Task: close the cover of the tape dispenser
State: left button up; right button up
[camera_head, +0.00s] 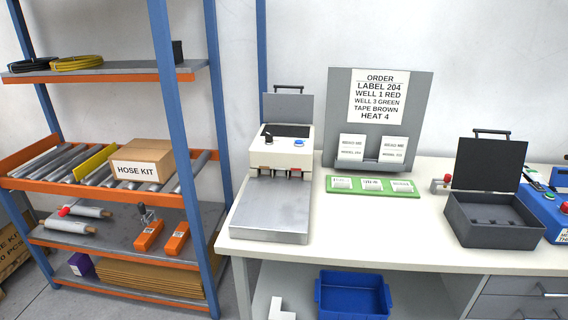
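A white machine (286,158) with a steel plate (270,208) in front stands at the left of the bench. Its grey cover (288,108), with a black handle on top, stands upright and open at the back. A dark grey box (492,218) at the right also has an upright open lid (488,163) with a handle. I cannot tell for certain which of the two is the tape dispenser. Neither gripper is in view.
An order board (420,92) and a green tray (335,188) with several white cards are between them. A blue device (545,212) is at the right edge. A blue bin (352,296) is below the bench. A shelf rack (180,150) stands left. The bench front-middle is clear.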

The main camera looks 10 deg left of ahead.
aim_at(288, 108)
jog(key=i+j, duration=0.6)
jog(key=i, duration=0.25)
